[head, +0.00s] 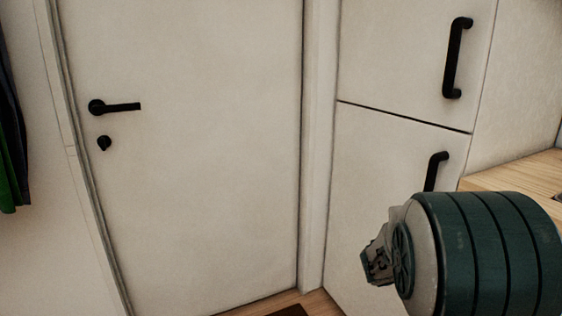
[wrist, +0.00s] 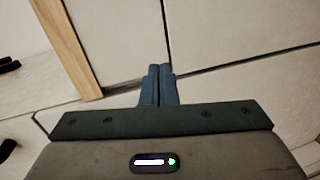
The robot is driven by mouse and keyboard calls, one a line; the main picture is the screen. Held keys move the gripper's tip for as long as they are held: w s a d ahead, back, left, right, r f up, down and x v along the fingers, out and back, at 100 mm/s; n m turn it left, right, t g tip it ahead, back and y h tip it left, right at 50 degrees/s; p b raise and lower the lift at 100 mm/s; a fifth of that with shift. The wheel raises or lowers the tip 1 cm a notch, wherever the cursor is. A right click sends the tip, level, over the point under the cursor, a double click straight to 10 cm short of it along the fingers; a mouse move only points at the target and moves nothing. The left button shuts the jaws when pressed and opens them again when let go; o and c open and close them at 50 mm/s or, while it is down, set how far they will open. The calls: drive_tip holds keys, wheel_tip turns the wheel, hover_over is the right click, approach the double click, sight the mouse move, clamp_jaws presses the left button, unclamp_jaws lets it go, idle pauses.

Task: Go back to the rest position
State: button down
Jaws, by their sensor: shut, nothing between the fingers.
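My gripper (wrist: 159,72) shows in the wrist view with its two blue-grey fingers together, shut and empty. Pale cabinet fronts lie beyond the fingertips, and nothing is seen touching them. In the head view my arm's dark green end part reaches in from the lower right, in front of the cabinet. The gripper (head: 370,264) shows there only as a small part at its left end, and its fingertips are hard to make out.
A closed white door (head: 200,160) with a black lever handle (head: 115,106) fills the left and middle. White cabinet fronts (head: 395,60) with black bar handles (head: 452,58) stand at right. A wooden counter (head: 520,173) is behind my arm. Dark and green cloth (head: 12,150) hangs at far left.

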drive_tip(key=s+a+r+m+g+y+p, duration=0.4)
drive_tip(key=s+a+r+y+p, duration=0.7)
drive_tip(key=s+r+p, duration=0.8)
drive_tip(key=a+r+y+p, duration=0.1)
drive_tip(key=a+r+p, duration=0.3)
drive_tip(key=a+p, duration=0.2)
drive_tip(key=s+a+r+y+p, duration=0.1)
drive_tip(key=a+r+y+p, duration=0.1)
drive_tip(key=a+r+p, duration=0.2)
drive_tip(key=a+p, duration=0.1)
drive_tip(key=a, duration=0.1)
drive_tip(key=shift+s+a+r+t+p, duration=0.25)
drive_tip(key=shift+a+t+p, duration=0.05)
drive_tip(key=shift+t+p, duration=0.1)
